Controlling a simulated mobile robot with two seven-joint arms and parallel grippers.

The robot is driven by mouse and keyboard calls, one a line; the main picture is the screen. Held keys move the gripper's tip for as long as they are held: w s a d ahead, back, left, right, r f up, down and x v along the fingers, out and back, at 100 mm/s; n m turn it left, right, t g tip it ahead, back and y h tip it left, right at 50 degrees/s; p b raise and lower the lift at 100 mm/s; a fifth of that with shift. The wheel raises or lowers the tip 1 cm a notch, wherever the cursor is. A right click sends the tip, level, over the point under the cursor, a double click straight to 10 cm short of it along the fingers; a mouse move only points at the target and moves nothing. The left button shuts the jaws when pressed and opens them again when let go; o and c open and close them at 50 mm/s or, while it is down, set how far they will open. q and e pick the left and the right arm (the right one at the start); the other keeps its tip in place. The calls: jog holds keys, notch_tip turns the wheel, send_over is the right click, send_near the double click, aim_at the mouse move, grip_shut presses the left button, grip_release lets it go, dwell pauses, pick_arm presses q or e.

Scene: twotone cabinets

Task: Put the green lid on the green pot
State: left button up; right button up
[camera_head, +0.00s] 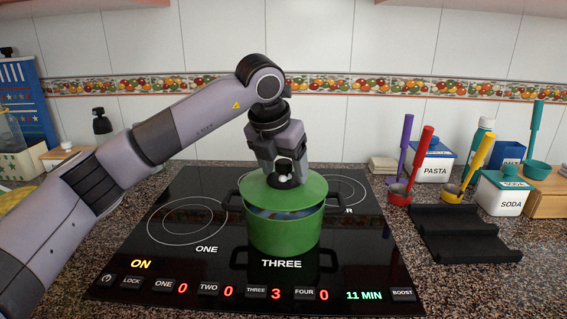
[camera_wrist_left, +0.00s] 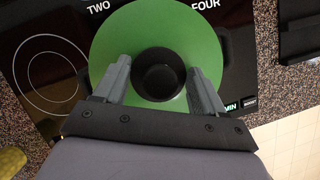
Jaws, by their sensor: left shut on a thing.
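The green pot (camera_head: 283,234) stands upright on the cooktop above the label THREE, with dark side handles. The green lid (camera_head: 302,188) is over its mouth, slightly tilted, with a gap at the front that shows the dark bluish inside of the pot. My left gripper (camera_head: 284,172) is shut on the lid's black knob from above. In the left wrist view the lid (camera_wrist_left: 126,72) fills the middle, and its black knob (camera_wrist_left: 159,74) lies between the fingers. My right gripper is in neither view.
The black glass cooktop (camera_head: 180,255) has red digits and lies in a speckled counter. The cooktop left of the pot is clear.

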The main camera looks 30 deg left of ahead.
pick_arm(q)
jog(key=shift+f, duration=0.5)
jog(key=shift+f+b, duration=0.45)
jog(key=shift+f, duration=0.05)
dwell(0.5)
jog(key=o, duration=1)
